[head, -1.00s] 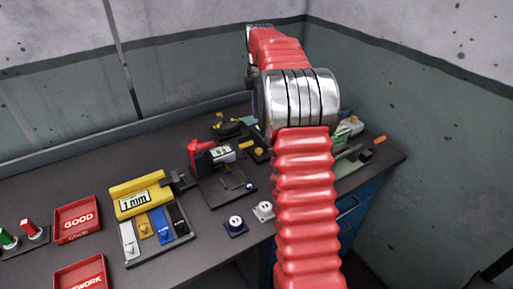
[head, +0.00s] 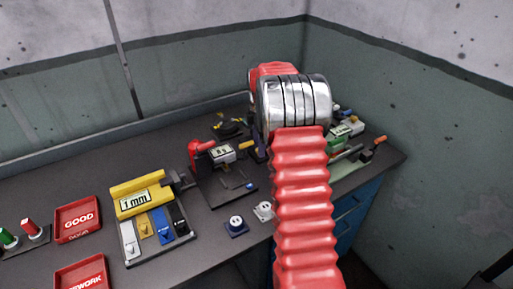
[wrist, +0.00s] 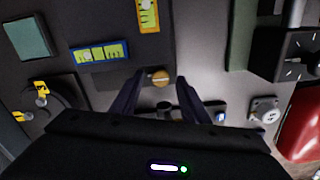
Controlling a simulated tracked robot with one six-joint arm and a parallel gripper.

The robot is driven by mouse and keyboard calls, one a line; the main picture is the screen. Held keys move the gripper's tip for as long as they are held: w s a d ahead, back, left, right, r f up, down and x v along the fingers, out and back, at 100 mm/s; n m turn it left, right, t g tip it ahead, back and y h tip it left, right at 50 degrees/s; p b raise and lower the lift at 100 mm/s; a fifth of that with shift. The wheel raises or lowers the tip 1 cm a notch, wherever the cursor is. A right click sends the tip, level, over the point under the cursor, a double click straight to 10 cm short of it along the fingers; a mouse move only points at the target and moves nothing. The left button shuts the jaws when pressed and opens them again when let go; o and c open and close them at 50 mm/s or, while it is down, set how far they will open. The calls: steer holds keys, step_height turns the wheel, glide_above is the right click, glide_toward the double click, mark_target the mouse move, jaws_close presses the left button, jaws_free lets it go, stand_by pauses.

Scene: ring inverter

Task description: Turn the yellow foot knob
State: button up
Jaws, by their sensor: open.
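The height of the fingertips over the base is hard to tell. In the head view my red arm and its silver joint hide the gripper and the knob.
In the head view, a yellow 1 mm gauge (head: 140,196) and red GOOD tray (head: 78,219) stand on the bench. Walls close the corner.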

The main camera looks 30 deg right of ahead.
steer(key=shift+f, duration=0.5)
jaws_close()
